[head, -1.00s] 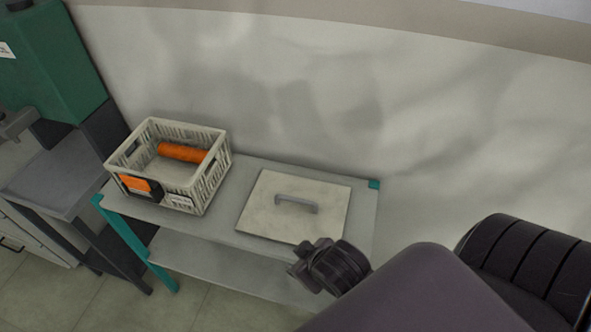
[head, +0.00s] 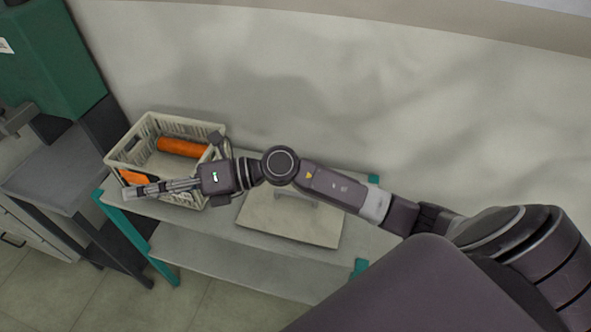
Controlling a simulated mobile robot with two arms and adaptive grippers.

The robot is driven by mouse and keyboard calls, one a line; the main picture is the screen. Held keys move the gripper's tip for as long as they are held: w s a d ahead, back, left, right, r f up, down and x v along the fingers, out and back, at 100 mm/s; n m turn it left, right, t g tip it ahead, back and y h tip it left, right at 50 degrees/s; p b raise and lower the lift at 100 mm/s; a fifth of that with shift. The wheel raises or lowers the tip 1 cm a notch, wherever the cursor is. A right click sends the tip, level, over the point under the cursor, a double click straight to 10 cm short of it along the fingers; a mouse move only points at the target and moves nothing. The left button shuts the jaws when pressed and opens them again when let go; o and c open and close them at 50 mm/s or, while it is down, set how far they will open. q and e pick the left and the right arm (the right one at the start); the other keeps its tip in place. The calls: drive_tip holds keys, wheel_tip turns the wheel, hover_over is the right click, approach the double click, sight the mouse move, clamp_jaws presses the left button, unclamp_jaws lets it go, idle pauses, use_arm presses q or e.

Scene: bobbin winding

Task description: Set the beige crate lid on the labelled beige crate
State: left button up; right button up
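The beige crate (head: 128,145) stands on the left of the shelf table, open at the top. An orange roll (head: 182,147) lies inside it. An orange patch (head: 133,177) shows on its front, most of which my arm hides. The flat beige lid (head: 290,226) lies on the tabletop right of the crate. My forearm covers its back part, and its grey handle is mostly hidden. My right gripper (head: 135,191) is in front of the crate's front side in the picture, fingers pointing left. Its finger gap cannot be made out. My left gripper is out of view.
The shelf table (head: 195,229) has teal legs and a lower shelf, with a wall behind it. A grey workbench (head: 60,180) with a green machine (head: 50,60) stands at the left. Floor shows in front.

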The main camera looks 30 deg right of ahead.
drive_tip(key=d+f+n+g+h, duration=0.5)
drive_tip(key=d+f+h, duration=0.3)
drive_tip(key=d+f, duration=0.55)
drive_tip(key=d+h, duration=0.2)
drive_tip(key=d, duration=0.4)
drive_tip(key=d+f+g+h, duration=0.1)
drive_tip(key=d+h, duration=0.2)
drive_tip(key=d, duration=0.4)
drive_tip(key=d+f+h, duration=0.1)
drive_tip(key=d+h, duration=0.2)
drive_tip(key=d, duration=0.4)
drive_tip(key=shift+s+d+f+g, duration=0.1)
drive_tip(key=shift+d+f+g, duration=0.15)
drive_tip(key=shift+g, duration=0.15)
drive_tip(key=b, duration=0.7)
hover_over(296, 199)
drive_tip(key=f, duration=0.9)
drive_tip(key=shift+s+a, duration=0.3)
drive_tip(key=shift+s, duration=0.05)
drive_tip(key=shift+p, duration=0.3)
drive_tip(key=shift+r, duration=0.1)
drive_tip(key=shift+c, duration=0.3)
clamp_jaws()
